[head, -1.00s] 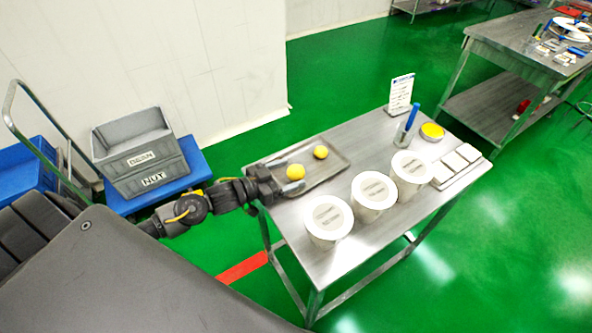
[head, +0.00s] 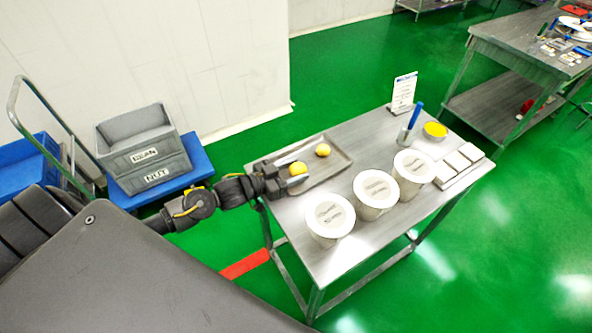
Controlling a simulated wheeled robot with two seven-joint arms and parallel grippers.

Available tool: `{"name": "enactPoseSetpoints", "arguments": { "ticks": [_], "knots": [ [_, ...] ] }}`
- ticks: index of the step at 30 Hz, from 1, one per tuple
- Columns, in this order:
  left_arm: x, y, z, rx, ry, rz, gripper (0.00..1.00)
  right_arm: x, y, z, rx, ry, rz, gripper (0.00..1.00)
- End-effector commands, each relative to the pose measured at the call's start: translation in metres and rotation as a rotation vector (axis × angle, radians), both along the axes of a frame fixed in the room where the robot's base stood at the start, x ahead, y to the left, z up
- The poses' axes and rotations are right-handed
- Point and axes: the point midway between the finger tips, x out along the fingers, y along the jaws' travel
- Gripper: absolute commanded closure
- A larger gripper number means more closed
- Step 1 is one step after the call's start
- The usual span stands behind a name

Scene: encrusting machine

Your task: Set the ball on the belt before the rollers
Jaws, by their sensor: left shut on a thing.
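Two yellow balls show at the metal tray (head: 338,151) on the steel table. My left gripper (head: 297,176) reaches in from the left and is shut on the nearer ball (head: 298,168), at the tray's left part; I cannot tell whether this ball is lifted off the tray. The other ball (head: 322,150) lies in the tray, apart from the gripper. My right gripper is not in view. No belt or rollers can be made out in this view.
Three white lidded tubs (head: 374,194) stand along the table's near side. A sign (head: 403,93), a cup with a blue handle (head: 409,127), a yellow-filled dish (head: 435,130) and white blocks (head: 458,162) fill the right end. Grey crates (head: 145,155) stand on a blue cart at left.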

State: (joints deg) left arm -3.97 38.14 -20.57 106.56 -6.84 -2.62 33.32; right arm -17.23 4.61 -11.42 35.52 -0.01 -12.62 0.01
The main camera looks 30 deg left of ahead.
Motion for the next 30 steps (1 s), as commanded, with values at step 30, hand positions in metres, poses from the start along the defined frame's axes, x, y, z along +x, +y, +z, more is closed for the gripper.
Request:
{"name": "enactPoseSetpoints", "arguments": {
  "ticks": [30],
  "knots": [
    [-0.112,0.066,0.074,0.001,0.002,0.001,0.8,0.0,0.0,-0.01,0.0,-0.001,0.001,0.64]
  ]
}}
